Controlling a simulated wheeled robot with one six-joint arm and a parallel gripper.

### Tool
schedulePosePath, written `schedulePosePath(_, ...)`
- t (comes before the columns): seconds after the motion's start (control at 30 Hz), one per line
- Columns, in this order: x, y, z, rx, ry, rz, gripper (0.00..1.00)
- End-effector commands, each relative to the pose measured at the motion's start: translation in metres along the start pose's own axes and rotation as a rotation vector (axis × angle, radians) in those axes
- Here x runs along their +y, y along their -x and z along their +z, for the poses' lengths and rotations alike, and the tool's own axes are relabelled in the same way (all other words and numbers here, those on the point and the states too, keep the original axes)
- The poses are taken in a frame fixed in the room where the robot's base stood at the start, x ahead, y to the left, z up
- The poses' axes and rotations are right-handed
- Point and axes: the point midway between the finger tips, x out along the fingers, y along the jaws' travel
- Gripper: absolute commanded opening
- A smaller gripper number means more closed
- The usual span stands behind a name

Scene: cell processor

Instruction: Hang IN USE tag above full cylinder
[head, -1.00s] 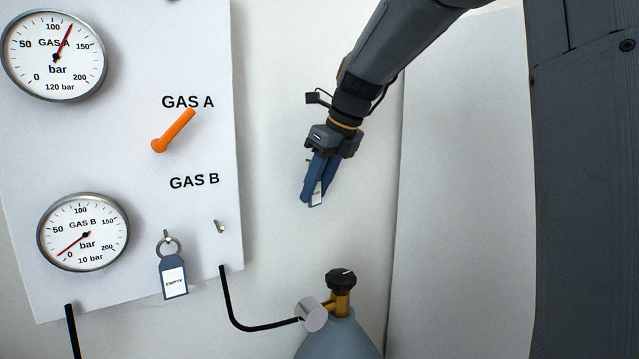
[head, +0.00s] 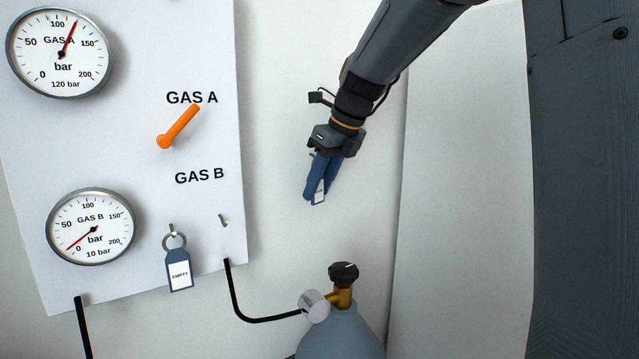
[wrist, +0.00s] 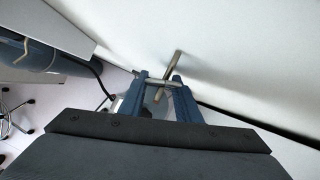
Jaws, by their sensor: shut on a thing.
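My gripper (head: 314,196) points down in front of the white wall, to the right of the gauge panel. A grey-blue cylinder (head: 340,337) with a black knob stands below my gripper.
The panel (head: 130,150) has gauges reading about 120 bar for GAS A and near zero for GAS B. An EMPTY tag (head: 180,272) hangs from the panel's left hook. The right hook (head: 223,220) is bare. A black hose (head: 245,318) runs to the cylinder.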

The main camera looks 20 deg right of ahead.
Motion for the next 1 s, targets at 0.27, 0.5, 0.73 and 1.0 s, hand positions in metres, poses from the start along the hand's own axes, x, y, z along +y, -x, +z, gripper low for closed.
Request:
schedulePosePath(0.27, 0.0002, -0.0021, -0.0012, 0.001, 0.000, 0.001, 0.00)
schedulePosePath(0.5, 0.0002, -0.0024, -0.0014, 0.002, 0.000, 0.001, 0.49)
schedulePosePath(0.73, 0.0000, -0.0018, -0.0009, 0.000, 0.000, 0.000, 0.55)
schedulePosePath(1.0, -0.0019, -0.0009, -0.0005, -0.002, -0.001, -0.004, 0.70)
